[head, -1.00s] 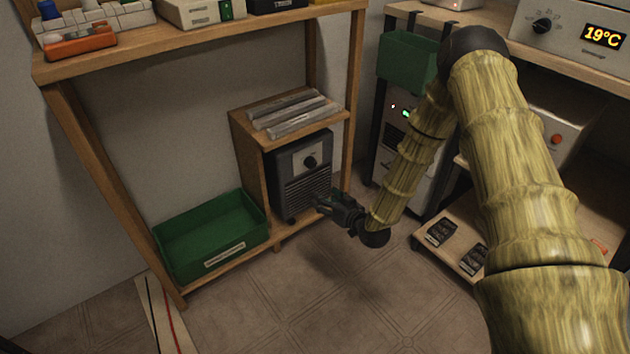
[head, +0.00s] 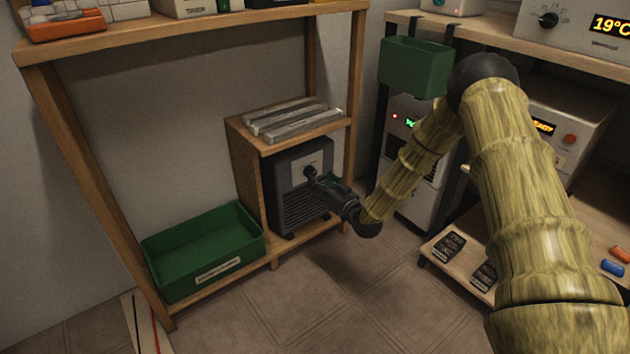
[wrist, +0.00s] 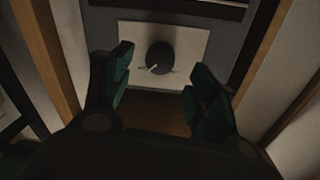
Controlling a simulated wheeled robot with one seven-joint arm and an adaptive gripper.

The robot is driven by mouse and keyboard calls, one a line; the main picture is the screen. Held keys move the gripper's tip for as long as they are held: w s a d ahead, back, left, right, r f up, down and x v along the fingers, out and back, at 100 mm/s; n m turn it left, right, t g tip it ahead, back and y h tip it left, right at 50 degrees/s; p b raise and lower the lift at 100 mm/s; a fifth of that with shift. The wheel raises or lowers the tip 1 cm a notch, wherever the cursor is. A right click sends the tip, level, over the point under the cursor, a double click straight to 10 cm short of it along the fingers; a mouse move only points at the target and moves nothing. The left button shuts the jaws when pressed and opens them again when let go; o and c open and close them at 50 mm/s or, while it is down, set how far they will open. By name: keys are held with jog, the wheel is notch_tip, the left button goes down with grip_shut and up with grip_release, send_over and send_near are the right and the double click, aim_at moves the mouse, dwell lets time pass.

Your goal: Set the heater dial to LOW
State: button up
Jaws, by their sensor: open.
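The heater (head: 297,205) is a dark grey box with a slatted front on the low shelf. Its round black dial (wrist: 160,57) sits on a pale plate (wrist: 135,36). In the wrist view the dial's light pointer mark is toward its lower left; faint marks beside the dial are too small to read. My gripper (wrist: 155,83) is open with one finger to each side below the dial, and nothing is between the fingers. In the head view my gripper (head: 322,183) is at the heater's front and partly covers the dial area.
Grey bars (head: 290,122) lie on the shelf top above the heater. A green crate (head: 205,262) stands to its left. Wooden posts (head: 355,95) frame the heater's right side. A white cabinet (head: 420,195) and a low shelf with dark packets stand to the right. The floor in front is clear.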

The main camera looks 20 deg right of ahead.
aim_at(313, 174)
jog(key=shift+b+x, duration=0.7)
jog(key=shift+x, duration=1.65)
jog(key=shift+c, duration=0.2)
jog(key=c, duration=1)
